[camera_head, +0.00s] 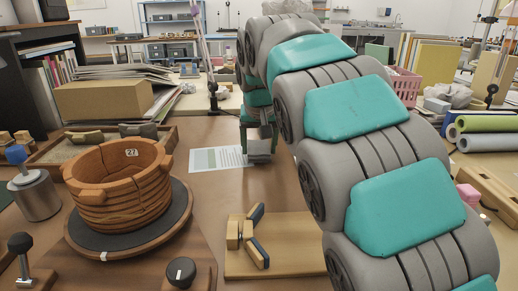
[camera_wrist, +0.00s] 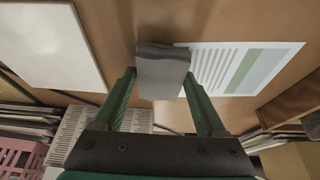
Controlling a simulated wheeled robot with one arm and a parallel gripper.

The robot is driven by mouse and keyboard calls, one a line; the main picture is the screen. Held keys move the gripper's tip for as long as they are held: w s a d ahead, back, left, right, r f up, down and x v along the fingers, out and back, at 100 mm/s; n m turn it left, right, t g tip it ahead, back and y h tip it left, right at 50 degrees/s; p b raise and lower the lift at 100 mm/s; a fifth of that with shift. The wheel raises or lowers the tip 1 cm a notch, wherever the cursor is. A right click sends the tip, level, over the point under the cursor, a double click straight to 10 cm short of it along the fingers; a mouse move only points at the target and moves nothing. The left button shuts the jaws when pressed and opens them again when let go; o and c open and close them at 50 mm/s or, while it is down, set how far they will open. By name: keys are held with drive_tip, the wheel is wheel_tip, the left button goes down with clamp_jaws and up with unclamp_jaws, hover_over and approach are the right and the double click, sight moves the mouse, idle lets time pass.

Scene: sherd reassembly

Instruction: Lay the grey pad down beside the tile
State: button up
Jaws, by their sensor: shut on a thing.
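My gripper (camera_head: 259,133) is shut on the grey pad (camera_head: 259,157), a small grey block held between the fingertips. In the wrist view the pad (camera_wrist: 162,72) sits between the two green fingers of my gripper (camera_wrist: 159,82). Whether its lower end touches the table cannot be told. A flat white square tile (camera_wrist: 50,45) lies on the table at the left of the wrist view, apart from the pad. In the head view the tile does not show; my arm covers much of that side.
A printed sheet (camera_head: 208,159) lies by the pad, also in the wrist view (camera_wrist: 240,68). A brown pot (camera_head: 120,195) stands on a turntable (camera_head: 180,213) at left. A wooden board (camera_head: 290,262) with blocks lies in front. Brown table shows between tile and pad (camera_wrist: 115,25).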

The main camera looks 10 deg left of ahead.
drive_tip(key=shift+f, duration=0.5)
drive_tip(key=o, duration=1.2)
drive_tip(key=shift+f, duration=0.1)
drive_tip(key=shift+o, duration=0.2)
drive_tip(key=v, duration=1.2)
drive_tip(key=shift+s, duration=0.1)
